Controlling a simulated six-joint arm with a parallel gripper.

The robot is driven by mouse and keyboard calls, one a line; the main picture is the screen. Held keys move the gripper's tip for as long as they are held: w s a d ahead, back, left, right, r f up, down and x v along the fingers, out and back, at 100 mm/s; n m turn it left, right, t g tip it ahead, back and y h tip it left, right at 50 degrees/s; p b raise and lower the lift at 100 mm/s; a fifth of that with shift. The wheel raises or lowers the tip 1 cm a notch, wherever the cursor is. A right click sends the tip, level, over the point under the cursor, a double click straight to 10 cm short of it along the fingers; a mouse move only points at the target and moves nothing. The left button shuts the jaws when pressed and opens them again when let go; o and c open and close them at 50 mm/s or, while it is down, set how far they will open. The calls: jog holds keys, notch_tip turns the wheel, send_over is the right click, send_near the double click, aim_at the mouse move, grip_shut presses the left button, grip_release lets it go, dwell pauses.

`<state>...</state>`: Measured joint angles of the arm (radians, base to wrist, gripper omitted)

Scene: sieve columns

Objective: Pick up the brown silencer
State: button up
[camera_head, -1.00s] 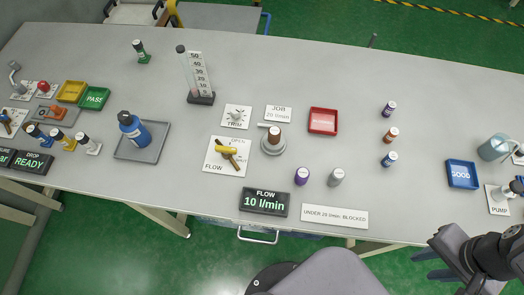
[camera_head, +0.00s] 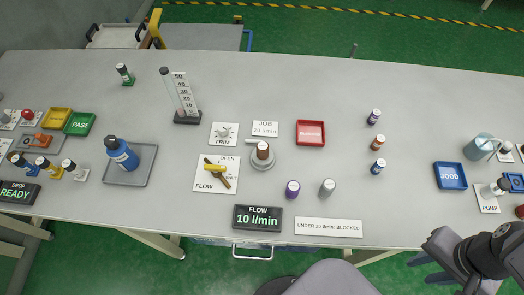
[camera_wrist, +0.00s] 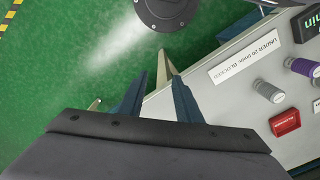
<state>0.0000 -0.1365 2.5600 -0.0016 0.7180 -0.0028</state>
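A brown-topped cylinder (camera_head: 263,151) stands upright on a round grey base beside the yellow-handled FLOW valve, in the head view. A smaller bottle-like piece with a brown body (camera_head: 377,142) stands at the right, between a purple one (camera_head: 374,117) and a blue one (camera_head: 378,166). I cannot tell for certain which of the two brown ones is the silencer. My gripper (camera_head: 424,268) is beyond the table's front edge at lower right, apart from both. In the wrist view, its fingers (camera_wrist: 160,82) are spread with nothing held. Neither brown piece shows clearly there.
A red tray (camera_head: 310,145) and a blue GOOD tray (camera_head: 449,187) lie on the table. Purple (camera_head: 292,190) and grey (camera_head: 327,188) cylinders stand near the front. The FLOW display (camera_head: 258,217) reads 10 l/min. A jug (camera_head: 479,147) stands at right.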

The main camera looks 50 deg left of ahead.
dwell(0.4)
jog(key=o, duration=0.5)
jog(key=shift+c, duration=0.2)
